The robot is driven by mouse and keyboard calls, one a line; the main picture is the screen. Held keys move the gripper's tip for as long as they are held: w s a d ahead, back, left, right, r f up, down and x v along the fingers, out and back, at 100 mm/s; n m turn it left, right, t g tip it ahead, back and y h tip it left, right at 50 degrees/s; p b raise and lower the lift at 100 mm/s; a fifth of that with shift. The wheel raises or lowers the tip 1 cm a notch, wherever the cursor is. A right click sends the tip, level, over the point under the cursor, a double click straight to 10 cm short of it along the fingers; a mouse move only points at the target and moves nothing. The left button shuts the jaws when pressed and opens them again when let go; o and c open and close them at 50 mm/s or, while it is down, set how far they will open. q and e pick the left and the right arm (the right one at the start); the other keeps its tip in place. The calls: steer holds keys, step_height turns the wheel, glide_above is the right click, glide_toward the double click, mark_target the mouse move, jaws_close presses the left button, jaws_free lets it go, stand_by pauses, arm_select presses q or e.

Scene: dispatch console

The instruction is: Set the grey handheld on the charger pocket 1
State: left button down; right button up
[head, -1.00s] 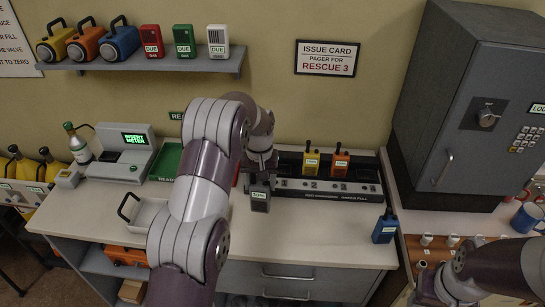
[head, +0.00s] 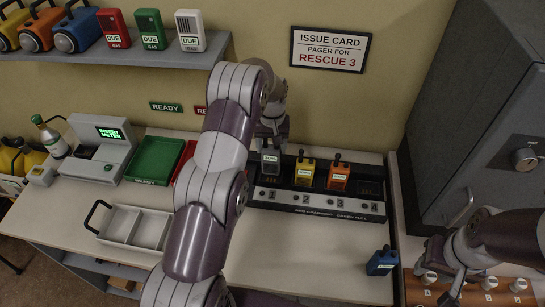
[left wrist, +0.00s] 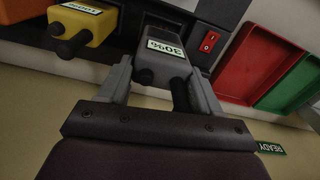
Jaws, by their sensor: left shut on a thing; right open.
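The grey handheld (head: 270,160) is upright at pocket 1, the leftmost pocket of the black charger (head: 315,203). My left gripper (head: 272,146) is shut on its upper part from above and behind. In the left wrist view the grey handheld (left wrist: 160,58) sits between the two fingers, its label reading 30%. I cannot tell whether its base is fully seated. A yellow handheld (head: 304,171) stands in pocket 2 and an orange one (head: 339,176) in pocket 3. Pocket 4 (head: 369,188) is empty. My right gripper (head: 448,285) is open at the lower right.
A blue handheld (head: 382,261) stands on the counter in front of the charger's right end. A grey cabinet (head: 485,130) rises at the right. Green (head: 155,160) and red trays lie left of the charger. A divided white tray (head: 135,228) sits at front left.

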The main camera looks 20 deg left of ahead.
mark_target(271, 155)
arm_select(q)
step_height(271, 155, down, 4)
steer(key=shift+s+p, duration=0.15)
steer(key=shift+p, duration=0.65)
steer(key=shift+f, duration=0.2)
steer(key=c, duration=0.6)
jaws_free()
steer(key=shift+f, duration=0.1)
steer(key=o, duration=0.4)
